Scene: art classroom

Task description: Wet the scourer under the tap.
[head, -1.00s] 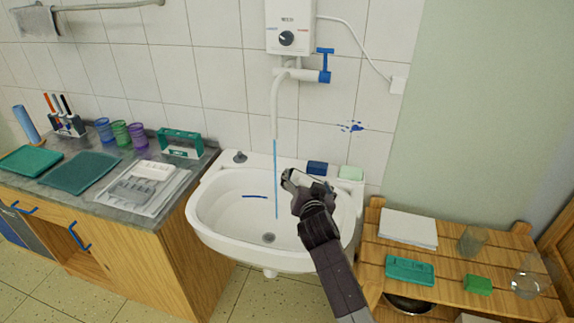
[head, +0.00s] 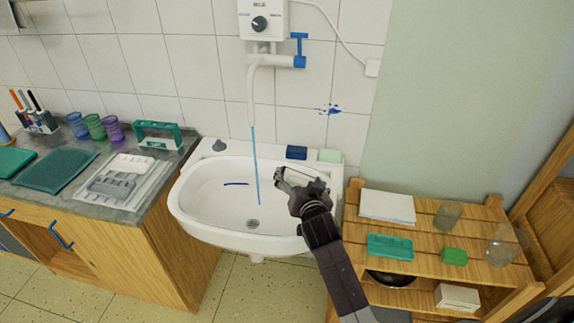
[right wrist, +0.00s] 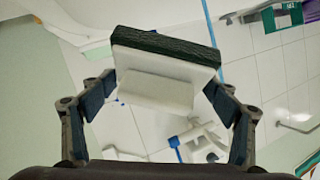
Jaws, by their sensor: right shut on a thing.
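My right gripper (head: 284,180) is over the right half of the white washbasin (head: 186,218), a short way right of the water stream. In the right wrist view it is shut on the scourer (right wrist: 152,90), a white block with a dark green pad on one face. In the head view the scourer is mostly hidden by the gripper. The tap spout (head: 252,92) hangs down from the white wall heater (head: 262,20), and a thin blue stream (head: 256,165) falls from it into the basin. The blue tap handle (head: 299,48) is at the right. My left gripper is not in view.
A dark blue block (head: 296,152) and a pale green block (head: 330,155) sit on the basin's back rim. A counter (head: 120,211) with cups and trays stands at the left. A wooden shelf unit (head: 425,238) with several items is close at the right.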

